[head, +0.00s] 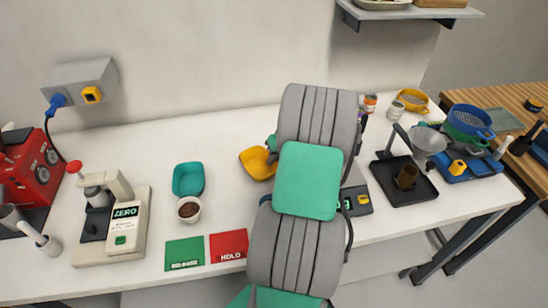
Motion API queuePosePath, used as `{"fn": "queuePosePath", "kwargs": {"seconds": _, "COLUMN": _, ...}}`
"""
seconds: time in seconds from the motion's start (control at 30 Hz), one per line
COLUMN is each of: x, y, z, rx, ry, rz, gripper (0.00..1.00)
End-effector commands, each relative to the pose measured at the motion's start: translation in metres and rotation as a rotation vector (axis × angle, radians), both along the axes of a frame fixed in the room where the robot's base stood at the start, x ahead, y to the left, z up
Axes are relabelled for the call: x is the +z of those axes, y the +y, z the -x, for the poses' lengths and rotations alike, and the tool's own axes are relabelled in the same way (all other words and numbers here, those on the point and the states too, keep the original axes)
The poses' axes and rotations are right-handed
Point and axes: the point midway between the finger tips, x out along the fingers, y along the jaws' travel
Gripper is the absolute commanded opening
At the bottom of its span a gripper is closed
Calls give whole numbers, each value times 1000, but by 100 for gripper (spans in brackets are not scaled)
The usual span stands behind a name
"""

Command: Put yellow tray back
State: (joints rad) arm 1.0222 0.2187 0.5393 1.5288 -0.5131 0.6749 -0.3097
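The yellow tray (257,163) is a small open dish near the back of the white table, left of my grey and green arm. Its right side is partly hidden by the arm. A small green and dark part at the tray's right edge may belong to my gripper, but the arm hides nearly all of it. I cannot tell whether the gripper is open, shut, or touching the tray. A similar teal tray (188,178) sits to the left, just behind a white cup (189,209) with dark contents.
Green (185,252) and red (228,245) mats lie at the front. A ZERO machine (115,220) and red device (28,170) stand left. A black tray stand (403,182), funnel, jars and sieves (470,121) crowd the right. A wall shelf (408,13) hangs above.

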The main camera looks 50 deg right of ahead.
Motion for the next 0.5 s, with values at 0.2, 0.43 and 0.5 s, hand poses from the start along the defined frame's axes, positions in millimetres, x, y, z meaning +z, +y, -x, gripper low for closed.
{"fn": "queuePosePath", "kwargs": {"seconds": 0.2, "x": -7, "y": -1, "z": -1, "rx": 2, "ry": -3, "rz": 3, "gripper": 0}}
{"fn": "queuePosePath", "kwargs": {"seconds": 0.43, "x": -9, "y": -1, "z": 0, "rx": 1, "ry": -2, "rz": 2, "gripper": 11}}
{"fn": "queuePosePath", "kwargs": {"seconds": 0.5, "x": -9, "y": -1, "z": 0, "rx": 1, "ry": -2, "rz": 2, "gripper": 17}}
